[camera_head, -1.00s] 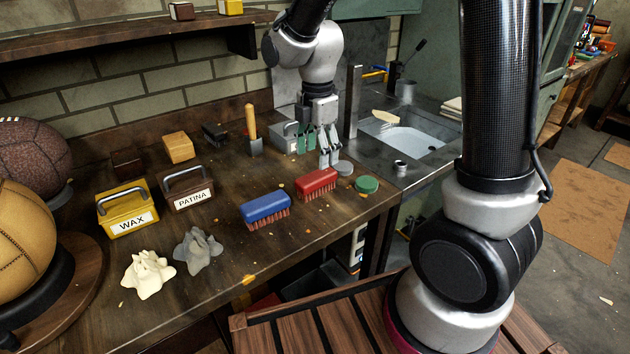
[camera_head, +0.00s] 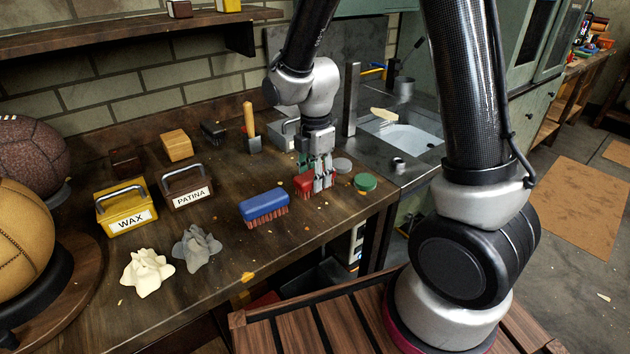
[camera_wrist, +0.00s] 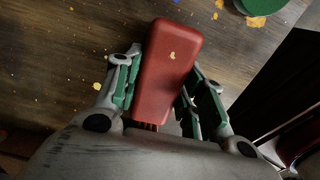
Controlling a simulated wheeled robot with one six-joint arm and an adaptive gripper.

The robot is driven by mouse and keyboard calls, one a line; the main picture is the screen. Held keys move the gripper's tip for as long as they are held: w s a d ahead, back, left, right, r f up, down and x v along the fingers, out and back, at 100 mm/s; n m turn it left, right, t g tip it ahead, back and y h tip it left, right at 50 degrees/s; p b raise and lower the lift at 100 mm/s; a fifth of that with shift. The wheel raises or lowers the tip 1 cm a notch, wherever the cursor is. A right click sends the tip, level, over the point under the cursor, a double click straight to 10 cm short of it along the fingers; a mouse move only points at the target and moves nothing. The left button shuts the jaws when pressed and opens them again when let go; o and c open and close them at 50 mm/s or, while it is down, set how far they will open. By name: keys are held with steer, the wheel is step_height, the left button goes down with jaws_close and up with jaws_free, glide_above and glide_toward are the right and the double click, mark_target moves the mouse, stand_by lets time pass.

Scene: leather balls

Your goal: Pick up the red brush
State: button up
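The red brush (camera_head: 303,184) stands on the dark wooden workbench with its bristles down, near the bench's right end. My gripper (camera_head: 321,180) is down over it and hides its right part in the head view. In the wrist view, the brush's smooth red back (camera_wrist: 166,70) lies between the two fingers of my gripper (camera_wrist: 165,82). The fingers are apart, one along each long side, with narrow gaps to the brush. The brush is slightly tilted in that view. It rests on the bench.
A blue brush (camera_head: 264,207) stands to the left of the red one. A round green lid (camera_head: 365,182) and a grey lid (camera_head: 342,165) lie close on the right. Behind are a wooden-handled tool (camera_head: 251,130) and a handled box (camera_head: 283,134). The bench's front edge is near.

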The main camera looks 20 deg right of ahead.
steer(key=c, duration=0.3)
step_height(320, 180, up, 10)
steer(key=shift+r, duration=0.1)
stand_by(0.3)
steer(key=shift+o, duration=1.3)
steer(key=shift+c, duration=0.6)
